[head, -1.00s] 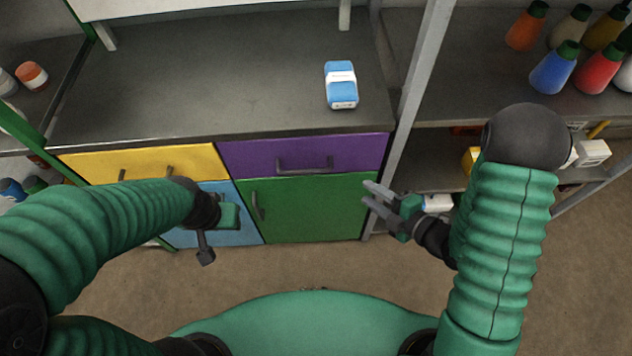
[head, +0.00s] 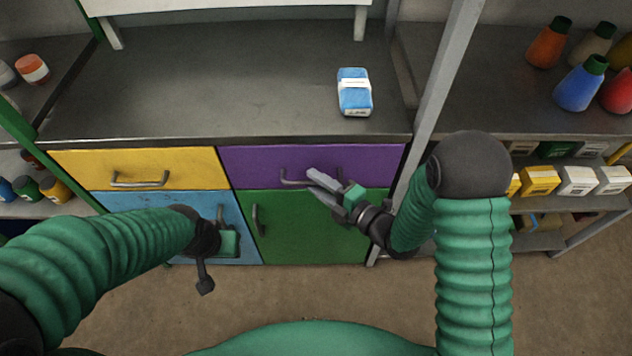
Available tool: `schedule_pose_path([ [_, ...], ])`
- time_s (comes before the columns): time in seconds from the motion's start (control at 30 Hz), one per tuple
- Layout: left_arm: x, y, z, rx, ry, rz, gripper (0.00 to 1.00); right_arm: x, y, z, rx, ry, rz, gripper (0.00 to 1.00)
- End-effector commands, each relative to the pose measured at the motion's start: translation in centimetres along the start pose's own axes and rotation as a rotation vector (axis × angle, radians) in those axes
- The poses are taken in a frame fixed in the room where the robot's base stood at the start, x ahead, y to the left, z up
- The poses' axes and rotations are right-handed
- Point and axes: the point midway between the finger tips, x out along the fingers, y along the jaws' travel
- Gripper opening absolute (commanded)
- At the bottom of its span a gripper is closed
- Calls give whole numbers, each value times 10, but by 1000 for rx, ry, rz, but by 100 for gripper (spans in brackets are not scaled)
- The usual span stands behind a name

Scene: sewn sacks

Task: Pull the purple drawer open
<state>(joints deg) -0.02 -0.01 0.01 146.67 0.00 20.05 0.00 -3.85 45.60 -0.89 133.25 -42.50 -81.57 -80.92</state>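The purple drawer (head: 375,159) is shut, flush with the cabinet front under the right part of the counter. Its grey bar handle (head: 296,179) is partly hidden behind my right gripper. My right gripper (head: 316,182) is in front of the handle, its two fingers pointing up and left with a gap between them. I cannot tell whether the fingers touch the handle. My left gripper (head: 204,284) hangs in front of the blue door, away from the purple drawer; its fingers overlap in this view, so its opening is unclear.
A yellow drawer (head: 190,165) is to the left, a blue door (head: 160,205) and a green door (head: 300,235) are below. A blue and white package (head: 355,92) stands on the counter (head: 230,80). A grey post (head: 440,85) and shelves with bottles and boxes are right.

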Motion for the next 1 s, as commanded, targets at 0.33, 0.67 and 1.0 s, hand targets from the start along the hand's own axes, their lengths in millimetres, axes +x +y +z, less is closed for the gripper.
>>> schedule_pose_path([
  [0.33, 1, 0, 0, -1, -1, 0, 36, 6, 0, 3, 4, 0, 4, 34],
  [0.67, 1, 0, 0, 0, 0, 0, 36, 8, -1, 1, 3, 1, 0, 0],
  [1.0, 1, 0, 0, -1, 0, 0, 36, 8, -2, -1, 5, 8, -1, 0],
])
